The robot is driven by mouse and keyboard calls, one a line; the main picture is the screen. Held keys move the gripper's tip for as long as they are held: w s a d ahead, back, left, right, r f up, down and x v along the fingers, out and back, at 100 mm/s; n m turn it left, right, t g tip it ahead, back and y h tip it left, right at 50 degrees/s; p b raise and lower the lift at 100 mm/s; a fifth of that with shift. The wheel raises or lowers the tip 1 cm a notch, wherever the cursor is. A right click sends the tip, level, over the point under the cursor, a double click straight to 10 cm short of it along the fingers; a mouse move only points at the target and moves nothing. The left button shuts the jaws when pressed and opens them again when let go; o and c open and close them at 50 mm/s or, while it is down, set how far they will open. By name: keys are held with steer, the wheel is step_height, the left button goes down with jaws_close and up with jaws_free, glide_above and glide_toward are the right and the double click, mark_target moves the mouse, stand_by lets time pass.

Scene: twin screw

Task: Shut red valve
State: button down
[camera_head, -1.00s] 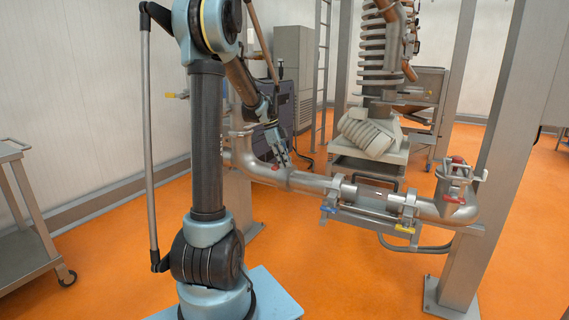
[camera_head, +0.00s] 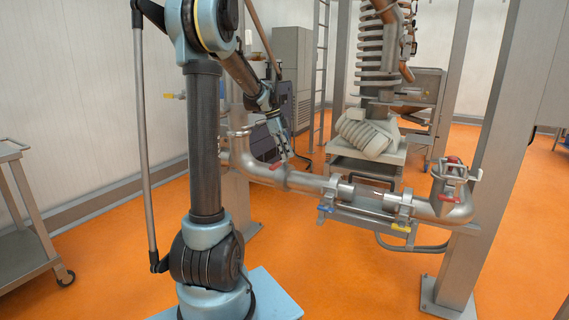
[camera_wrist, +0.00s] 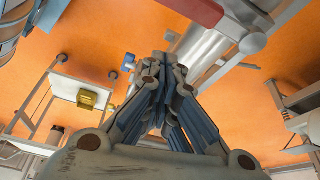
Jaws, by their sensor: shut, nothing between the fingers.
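A red valve handle (camera_head: 275,166) shows on the metal pipe (camera_head: 305,182), just left of my gripper in the head view. My gripper (camera_head: 288,157) is over the pipe, pointing down, shut and empty. In the wrist view, my gripper (camera_wrist: 160,64) has its fingers brought together. A red lever (camera_wrist: 190,8) crosses the top of that view, beyond the fingertips and apart from them in the picture. Its right end joins a metal part (camera_wrist: 250,42). Other red handles sit on the pipe's right end, one low (camera_head: 449,198) and one on top (camera_head: 454,160).
A blue handle (camera_head: 326,209) and a yellow handle (camera_head: 401,228) hang under the pipe. A steel post (camera_head: 490,165) stands at the right. A cart (camera_head: 30,240) stands at the left. Orange floor is open in front of the pipe.

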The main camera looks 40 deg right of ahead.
steer(key=v, duration=0.5)
steer(key=shift+d+r, duration=0.1)
steer(key=shift+d, duration=0.15)
steer(key=s+a+f+n+t, duration=0.15)
steer(key=a+n, duration=0.55)
steer(key=a, duration=0.7)
steer(key=s+a+f+n+t, duration=0.1)
steer(key=s+a+n+t, duration=0.15)
steer(key=a+n, duration=0.8)
steer(key=s+a+f+n+y, duration=0.1)
steer(key=s+a+f+n, duration=0.2)
steer(key=a, duration=0.4)
steer(key=s+a+f+n+t, duration=0.1)
steer(key=s+a+f+n, duration=0.3)
steer(key=s+a+f, duration=0.2)
steer(key=s+a+f+n+y, duration=0.1)
steer(key=s+a+f+n, duration=0.3)
steer(key=a, duration=0.4)
steer(key=shift+s+a+f+y, duration=0.2)
steer(key=shift+s+f+y, duration=0.15)
steer(key=shift+f, duration=0.15)
